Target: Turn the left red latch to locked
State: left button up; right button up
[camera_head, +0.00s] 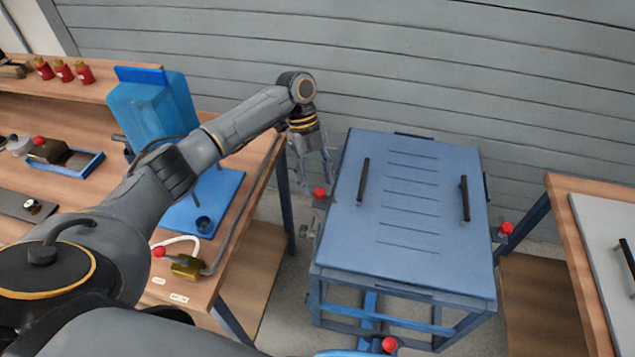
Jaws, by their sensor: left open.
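The left red latch (319,193) is a red knob at the left side of a blue box-like unit (410,260) with a slotted lid and two black handles. My left gripper (314,184) points down right above and beside this latch, with its fingers apart. Whether the fingers touch the knob cannot be told. A second red latch (506,228) is on the right side of the unit. My right gripper does not show.
A wooden bench (225,245) stands at left with a blue machine (152,110), a blue plate and a red-knobbed tool. Another bench (575,262) is at right. A grey slatted wall (420,65) is behind. Another red knob (389,344) is at the bottom.

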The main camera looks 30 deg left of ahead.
pick_arm(q)
jog(key=v, duration=1)
jog(key=shift+r, duration=0.35)
jog(key=shift+f, duration=0.1)
